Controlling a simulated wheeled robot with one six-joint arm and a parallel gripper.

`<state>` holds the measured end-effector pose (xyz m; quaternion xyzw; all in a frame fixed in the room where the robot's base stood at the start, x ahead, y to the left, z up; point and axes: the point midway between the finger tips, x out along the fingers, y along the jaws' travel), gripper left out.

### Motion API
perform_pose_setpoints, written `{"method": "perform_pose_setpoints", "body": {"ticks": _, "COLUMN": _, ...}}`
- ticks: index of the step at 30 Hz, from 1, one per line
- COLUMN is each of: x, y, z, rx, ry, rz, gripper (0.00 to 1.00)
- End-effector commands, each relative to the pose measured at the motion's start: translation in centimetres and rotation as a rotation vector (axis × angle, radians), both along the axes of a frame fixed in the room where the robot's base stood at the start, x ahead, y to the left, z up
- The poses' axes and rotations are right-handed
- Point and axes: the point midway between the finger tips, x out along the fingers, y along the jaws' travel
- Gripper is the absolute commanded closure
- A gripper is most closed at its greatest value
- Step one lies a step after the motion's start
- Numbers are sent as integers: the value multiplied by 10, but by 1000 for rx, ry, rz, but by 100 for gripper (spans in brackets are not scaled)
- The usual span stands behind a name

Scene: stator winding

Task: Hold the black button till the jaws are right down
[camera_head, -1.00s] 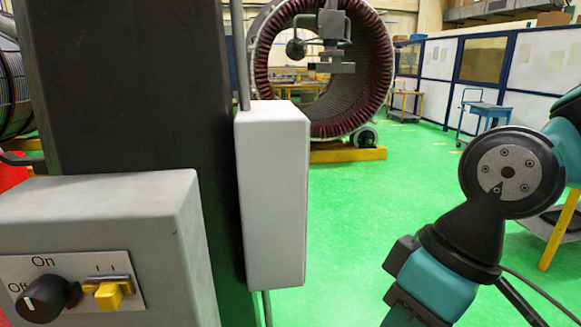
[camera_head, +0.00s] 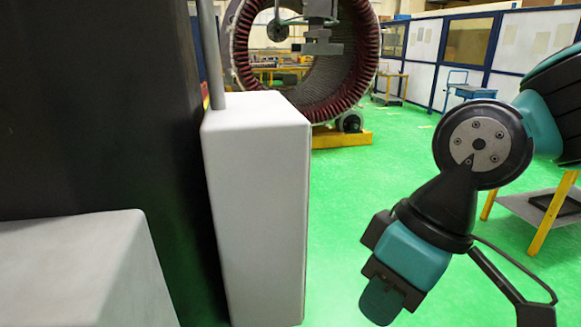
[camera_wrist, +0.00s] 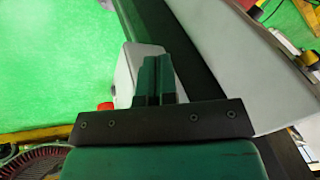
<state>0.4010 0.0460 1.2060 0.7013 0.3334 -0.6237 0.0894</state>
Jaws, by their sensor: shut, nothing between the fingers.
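No black button shows in the current views. A white box (camera_head: 258,200) is fixed to the side of a dark column (camera_head: 95,105) in the head view. In the wrist view, the white box (camera_wrist: 126,72) is partly hidden behind my gripper (camera_wrist: 157,64). My gripper's green fingers are together and empty, overlapping the box in the picture. I cannot tell whether they touch it. A red part (camera_wrist: 104,106), perhaps a button, shows at the box's edge. The jaws of the task cannot be made out for sure; a grey clamp-like tool (camera_head: 321,30) hangs before the ring-shaped stator (camera_head: 362,85).
A larger grey control box (camera_head: 75,265) is at lower left. In the wrist view, a yellow switch (camera_wrist: 308,57) shows at the right edge. A blue trolley (camera_head: 470,90) and a yellow-legged table (camera_head: 540,225) stand at right. Green floor (camera_head: 410,165) is open between.

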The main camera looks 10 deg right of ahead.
Motion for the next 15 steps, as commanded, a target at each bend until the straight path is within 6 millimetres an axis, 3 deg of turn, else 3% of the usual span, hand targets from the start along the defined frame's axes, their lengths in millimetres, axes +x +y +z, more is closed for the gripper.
{"method": "perform_pose_setpoints", "body": {"ticks": 8, "x": 6, "y": 2, "z": 2, "rx": 14, "ry": 9, "rz": -33, "gripper": 100}}
{"method": "perform_pose_setpoints", "body": {"ticks": 11, "x": 29, "y": 6, "z": 6, "rx": 65, "ry": 49, "rz": -162, "gripper": 100}}
{"method": "perform_pose_setpoints", "body": {"ticks": 15, "x": 94, "y": 11, "z": 12, "rx": 231, "ry": 171, "rz": -522, "gripper": 100}}
